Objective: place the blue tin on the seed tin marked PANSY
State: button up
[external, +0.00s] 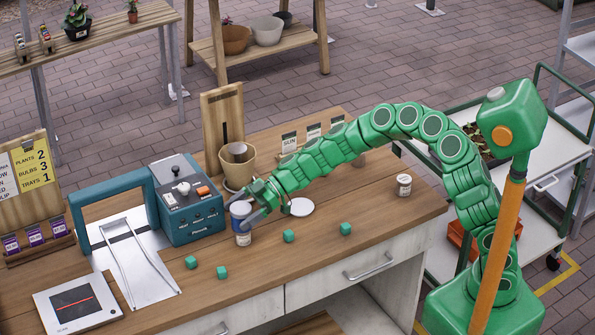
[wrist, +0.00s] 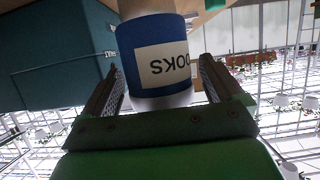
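My gripper (external: 250,206) is around the blue tin from the right. Its fingers (wrist: 160,75) flank the tin, with a gap showing at the right finger. I cannot read PANSY anywhere.
Another white labelled tin (external: 404,185) stands at the table's right. Several green cubes (external: 289,236) lie along the front. A teal machine (external: 188,205) stands close left, and a tan pot (external: 237,167) is behind.

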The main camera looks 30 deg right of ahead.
jog(key=shift+r, duration=0.1)
jog(key=shift+d+r, duration=0.1)
jog(key=shift+d, duration=0.05)
jog(key=v, duration=1.1)
jog(key=shift+d, duration=0.35)
jog(key=shift+r, duration=0.1)
